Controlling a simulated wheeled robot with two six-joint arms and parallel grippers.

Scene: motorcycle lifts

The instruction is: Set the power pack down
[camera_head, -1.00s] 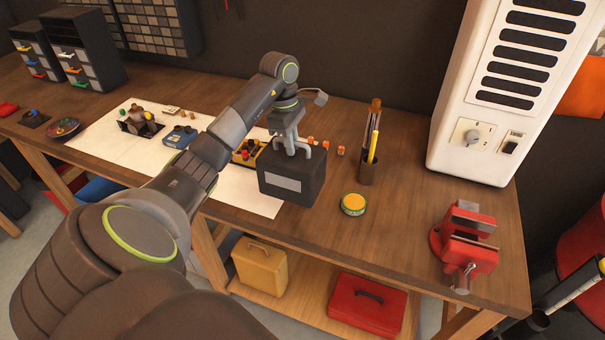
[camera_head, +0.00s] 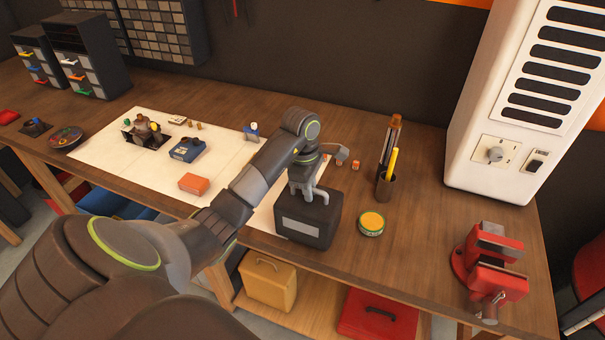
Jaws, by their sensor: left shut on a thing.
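The power pack (camera_head: 309,222) is a dark box with a grey label and a handle on top. It is upright at the bench's front edge, partly over the white sheet (camera_head: 105,150). Its underside appears at or very near the wooden bench top (camera_head: 345,245); I cannot tell whether it touches. My left gripper (camera_head: 308,192) comes down from above and is shut on the power pack's handle. My left forearm hides part of the sheet behind it. My right gripper is not in view.
A yellow round tin (camera_head: 371,223) and a pen holder (camera_head: 385,187) stand right of the pack. A red vise (camera_head: 490,265) and white cabinet (camera_head: 525,100) are farther right. An orange box (camera_head: 194,184) and blue device (camera_head: 187,149) lie on the sheet.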

